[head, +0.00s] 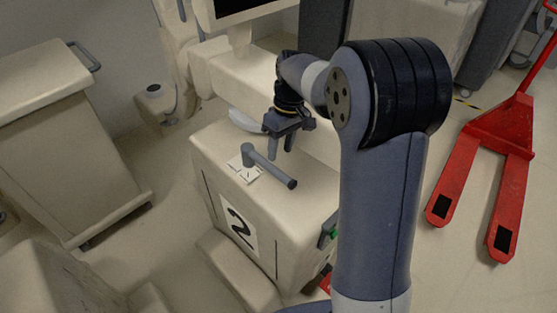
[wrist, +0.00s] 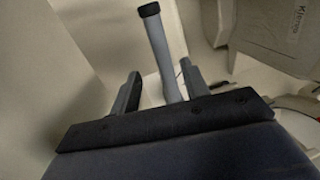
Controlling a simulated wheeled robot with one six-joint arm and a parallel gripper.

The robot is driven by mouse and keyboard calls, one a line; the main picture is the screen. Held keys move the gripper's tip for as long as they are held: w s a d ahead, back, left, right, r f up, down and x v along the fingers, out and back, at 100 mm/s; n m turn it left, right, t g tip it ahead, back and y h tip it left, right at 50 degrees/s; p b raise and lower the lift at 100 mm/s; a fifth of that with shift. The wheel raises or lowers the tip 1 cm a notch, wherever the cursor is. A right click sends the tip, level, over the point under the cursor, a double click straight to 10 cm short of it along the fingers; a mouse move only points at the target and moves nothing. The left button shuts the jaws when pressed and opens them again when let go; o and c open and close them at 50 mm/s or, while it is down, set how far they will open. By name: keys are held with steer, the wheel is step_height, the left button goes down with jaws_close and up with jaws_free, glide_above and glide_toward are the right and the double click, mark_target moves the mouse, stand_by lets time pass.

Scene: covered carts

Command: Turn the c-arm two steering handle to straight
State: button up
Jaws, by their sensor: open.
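The steering handle (head: 270,167) is a grey bar on a short round post, on top of the cream c-arm two base (head: 225,150), which has a "2" label (head: 238,229) on its front. The bar points toward the lower right, angled across the marked white plate (head: 240,166) under the post. My gripper (head: 281,154) is open and points down just behind the bar. In the wrist view the handle (wrist: 161,50) runs up between my two open fingers (wrist: 159,70), with its dark end cap beyond them. I cannot tell whether either finger touches it. The bar's near end is hidden behind my gripper body.
A cream covered cart (head: 60,130) stands at the left. A red pallet jack (head: 495,140) stands on the floor at the right. A green part (head: 333,232) shows on the base's right side. The c-arm's pale body (head: 260,85) rises behind my gripper.

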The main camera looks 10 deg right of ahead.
mark_target(276, 169)
steer(key=shift+w+d+r, duration=0.1)
steer(key=shift+d+r, duration=0.05)
steer(key=shift+r, duration=0.6)
steer(key=shift+w+d+r, duration=0.1)
steer(key=shift+r, duration=0.65)
steer(key=shift+w+d+r, duration=0.1)
steer(key=shift+d+r, duration=0.05)
steer(key=shift+r, duration=0.6)
steer(key=f, duration=0.3)
steer(key=s+a+f, duration=0.1)
steer(key=f, duration=0.6)
steer(key=shift+s+a+f, duration=0.15)
steer(key=shift+s+a, duration=0.05)
steer(key=shift+a, duration=0.2)
steer(key=shift+a+f, duration=0.1)
steer(key=shift+f, duration=0.15)
steer(key=shift+s+a, duration=0.1)
steer(key=shift+s, duration=0.05)
steer(key=shift+r, duration=0.1)
